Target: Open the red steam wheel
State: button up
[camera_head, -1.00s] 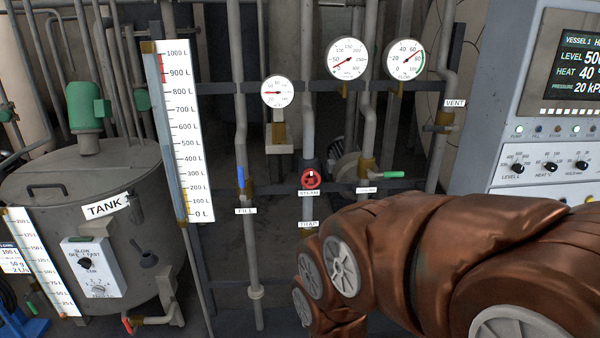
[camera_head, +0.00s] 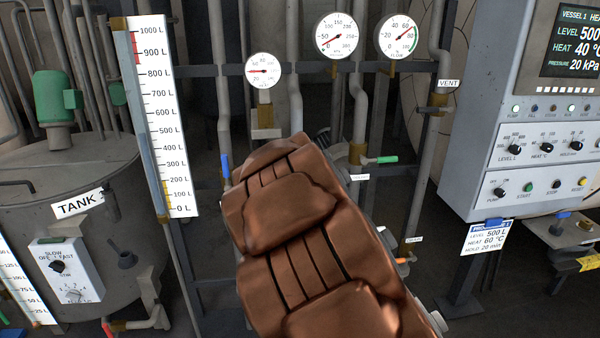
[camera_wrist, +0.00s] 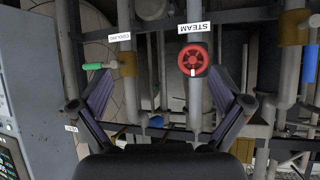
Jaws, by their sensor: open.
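The red steam wheel (camera_wrist: 193,60) shows in the wrist view, on a vertical grey pipe under an upside-down STEAM label (camera_wrist: 195,27). The wheel has a small white mark at its lower edge in that view. My gripper (camera_wrist: 160,110) is open and empty, its two dark fingers spread wide. The wheel appears beyond the fingertips, between them and nearer the right one, not touched.
A green-handled cooling valve (camera_wrist: 100,66) is left of the wheel in the wrist view. In the head view, a blue fill handle (camera_head: 225,167), pressure gauges (camera_head: 337,35), a level scale (camera_head: 160,120), a tank (camera_head: 60,240) and a control panel (camera_head: 540,130) surround the pipes.

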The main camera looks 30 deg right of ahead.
jog(key=shift+w+d+f+n+t+b, duration=0.25)
jog(key=shift+w+d+t, duration=1.05)
jog(key=shift+w, duration=2.25)
jog(key=shift+w+d+f+t+b, duration=0.4)
jog(key=shift+w+d+t, duration=0.85)
jog(key=shift+w, duration=2.25)
jog(key=shift+w+d+f+n+t+b, duration=0.15)
jog(key=shift+w+d+f+t, duration=0.75)
jog(key=shift+w, duration=2.65)
jog(key=shift+d+r+t, duration=0.35)
jog(key=shift+d+r, duration=0.05)
jog(key=c, duration=1.2)
